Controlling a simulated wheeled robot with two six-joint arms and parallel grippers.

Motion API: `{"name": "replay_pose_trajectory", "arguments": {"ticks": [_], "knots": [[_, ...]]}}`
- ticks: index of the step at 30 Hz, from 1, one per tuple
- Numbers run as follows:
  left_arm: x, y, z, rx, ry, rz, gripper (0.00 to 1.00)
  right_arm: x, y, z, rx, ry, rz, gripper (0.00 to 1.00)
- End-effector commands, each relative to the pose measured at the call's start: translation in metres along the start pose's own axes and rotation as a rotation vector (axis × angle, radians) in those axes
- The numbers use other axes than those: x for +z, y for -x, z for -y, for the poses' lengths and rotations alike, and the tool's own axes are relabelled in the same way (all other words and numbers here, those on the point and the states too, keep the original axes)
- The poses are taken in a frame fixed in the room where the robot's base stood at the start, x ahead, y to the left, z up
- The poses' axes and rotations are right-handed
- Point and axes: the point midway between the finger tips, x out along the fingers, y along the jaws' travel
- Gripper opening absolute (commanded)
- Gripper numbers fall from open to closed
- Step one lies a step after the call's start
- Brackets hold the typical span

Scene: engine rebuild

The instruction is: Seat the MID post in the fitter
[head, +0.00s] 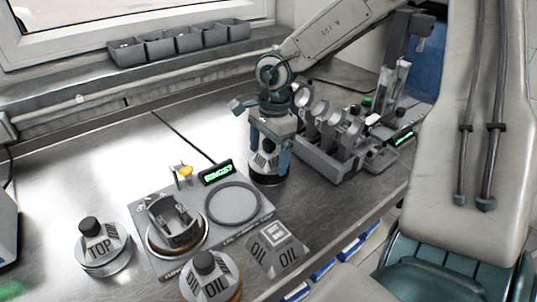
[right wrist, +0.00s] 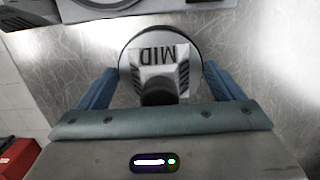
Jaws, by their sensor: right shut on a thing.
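My right gripper (head: 270,155) points down with its blue fingers shut around the MID post (head: 266,168), a pale, dark-based round piece. The right wrist view shows the MID post (right wrist: 160,65) between the two blue fingers, its label upside down. I cannot tell whether its base touches the table. The fitter, which I take to be the grey plate (head: 262,211) with a green-lit display (head: 216,172), lies left of and nearer than the gripper. It carries a dark cradle-like part (head: 172,220) on the left and an empty-looking round ring (head: 234,203) on the right. My left gripper is out of view.
The TOP post (head: 102,249) stands left of the plate and the OIL post (head: 208,278) in front. An OIL-marked block (head: 277,252) lies at the front right. A grey rack (head: 340,140) stands close right of my gripper. The table behind the plate is clear.

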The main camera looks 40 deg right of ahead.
Motion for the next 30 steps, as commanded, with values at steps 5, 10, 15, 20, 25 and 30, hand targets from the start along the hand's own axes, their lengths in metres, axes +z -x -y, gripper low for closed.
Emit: {"name": "replay_pose_trajectory", "arguments": {"ticks": [5, 10, 15, 20, 25, 30], "knots": [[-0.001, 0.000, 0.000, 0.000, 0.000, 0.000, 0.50, 0.002, 0.019, 0.002, -0.006, 0.000, -0.001, 0.54], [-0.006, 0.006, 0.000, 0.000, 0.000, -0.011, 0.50, 0.006, 0.054, 0.001, -0.008, 0.000, -0.001, 0.54], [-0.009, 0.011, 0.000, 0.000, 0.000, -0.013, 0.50, 0.010, 0.084, 0.001, -0.006, -0.001, -0.002, 0.54], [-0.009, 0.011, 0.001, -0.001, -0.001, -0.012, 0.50, 0.012, 0.097, 0.001, -0.003, 0.000, -0.001, 0.54], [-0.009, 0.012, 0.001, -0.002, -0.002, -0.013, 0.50, 0.012, 0.101, 0.000, -0.001, 0.000, -0.001, 0.54], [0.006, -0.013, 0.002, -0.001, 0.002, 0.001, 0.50, 0.013, 0.112, 0.001, -0.001, 0.000, -0.001, 0.54]]}}
